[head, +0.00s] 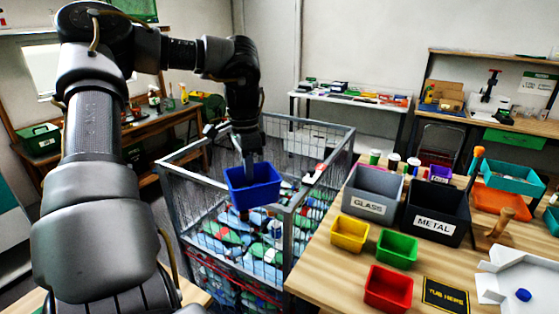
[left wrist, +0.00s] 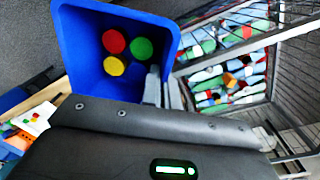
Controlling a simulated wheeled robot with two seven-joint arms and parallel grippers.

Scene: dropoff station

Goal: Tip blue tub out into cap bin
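The blue tub (head: 252,186) hangs from my left gripper (head: 247,166), over the open wire cage (head: 292,215). The tub looks nearly upright in the head view. My left gripper is shut on the tub's near wall, and its fingers also show at the rim in the left wrist view (left wrist: 163,88). Inside the tub (left wrist: 72,45) lie a red cap (left wrist: 114,41), a green cap (left wrist: 141,48) and a yellow cap (left wrist: 115,66). The cage holds many colourful pieces. No bin in view has a readable cap label. My right gripper is not in view.
The wooden table (head: 325,264) at right holds the grey GLASS bin (head: 373,190), dark METAL bin (head: 437,213), yellow tub (head: 349,234), green tub (head: 397,249), red tub (head: 388,289), TUB HERE mat (head: 445,295) and a white tray (head: 500,270) with a blue cap (head: 523,295).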

